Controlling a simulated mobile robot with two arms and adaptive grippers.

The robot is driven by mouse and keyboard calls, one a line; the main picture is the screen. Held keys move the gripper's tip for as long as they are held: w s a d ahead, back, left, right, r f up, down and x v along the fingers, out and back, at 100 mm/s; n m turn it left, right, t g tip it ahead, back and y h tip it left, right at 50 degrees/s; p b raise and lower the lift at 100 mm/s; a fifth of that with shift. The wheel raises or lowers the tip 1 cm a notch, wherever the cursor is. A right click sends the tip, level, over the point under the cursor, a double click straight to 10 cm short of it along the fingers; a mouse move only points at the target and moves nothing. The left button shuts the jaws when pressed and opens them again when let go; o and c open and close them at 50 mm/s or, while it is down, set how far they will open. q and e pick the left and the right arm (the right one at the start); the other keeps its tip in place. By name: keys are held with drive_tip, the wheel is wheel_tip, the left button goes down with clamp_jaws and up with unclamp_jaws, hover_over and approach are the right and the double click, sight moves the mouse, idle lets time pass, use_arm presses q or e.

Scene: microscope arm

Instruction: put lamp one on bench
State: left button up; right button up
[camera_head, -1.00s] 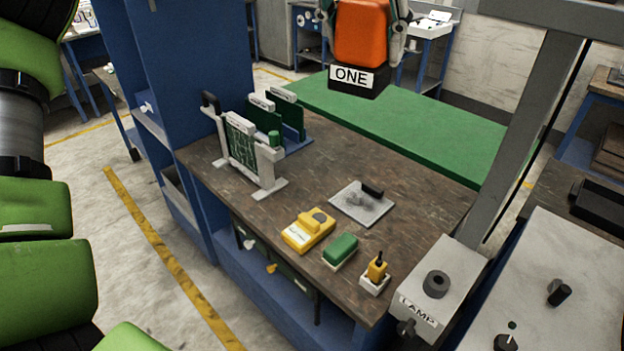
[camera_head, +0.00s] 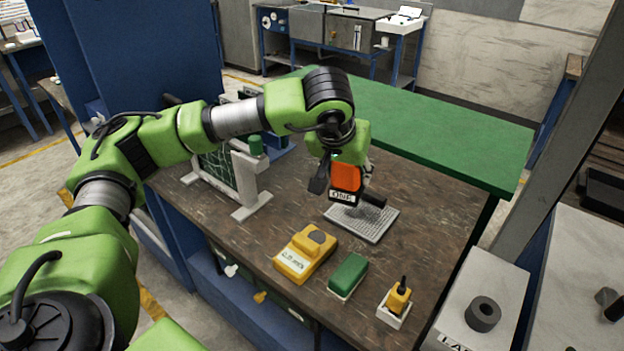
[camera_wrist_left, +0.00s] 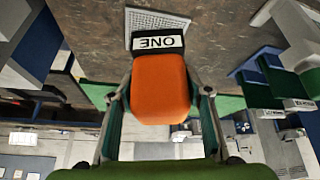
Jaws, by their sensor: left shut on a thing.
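Lamp one, an orange block with a dark base and a white ONE label (camera_head: 346,178), is between the fingers of my left gripper (camera_head: 340,182). In the left wrist view the orange lamp (camera_wrist_left: 160,88) fills the space between both fingers, with the label at its far end. The lamp is over the brown-topped bench (camera_head: 290,212), beside a grey perforated plate (camera_head: 368,225). I cannot tell whether its base touches the bench. My right gripper is not in view.
A yellow instrument (camera_head: 304,254), a green block (camera_head: 348,274) and a small yellow device in a white holder (camera_head: 396,302) stand along the front. A white-framed circuit board (camera_head: 217,172) stands left. A green surface (camera_head: 430,125) lies behind. A grey post (camera_head: 560,120) rises right.

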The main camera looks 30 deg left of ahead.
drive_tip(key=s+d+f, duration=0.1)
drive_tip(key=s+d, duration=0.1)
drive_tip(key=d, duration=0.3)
use_arm(q)
drive_tip(key=shift+n+y, duration=0.4)
drive_tip(key=shift+n, duration=0.2)
drive_tip(key=w+a+f+b, duration=0.2)
drive_tip(key=w+a+f, duration=0.1)
drive_tip(key=a+f, duration=0.1)
drive_tip(key=w+a+f+b, duration=0.3)
drive_tip(key=w+a+f, duration=0.1)
drive_tip(key=a+f, duration=0.1)
drive_tip(key=w+a+f+b, duration=0.2)
drive_tip(key=w+a+f, duration=0.1)
drive_tip(key=a+f, duration=0.2)
drive_tip(key=shift+w+a+f+b, duration=0.25)
drive_tip(key=shift+w+f+b, duration=0.05)
drive_tip(key=shift+w+b, duration=0.1)
wheel_tip(320, 180, down, 3)
drive_tip(key=b, duration=0.2)
drive_tip(key=shift+b, duration=0.35)
drive_tip(key=shift+w, duration=0.1)
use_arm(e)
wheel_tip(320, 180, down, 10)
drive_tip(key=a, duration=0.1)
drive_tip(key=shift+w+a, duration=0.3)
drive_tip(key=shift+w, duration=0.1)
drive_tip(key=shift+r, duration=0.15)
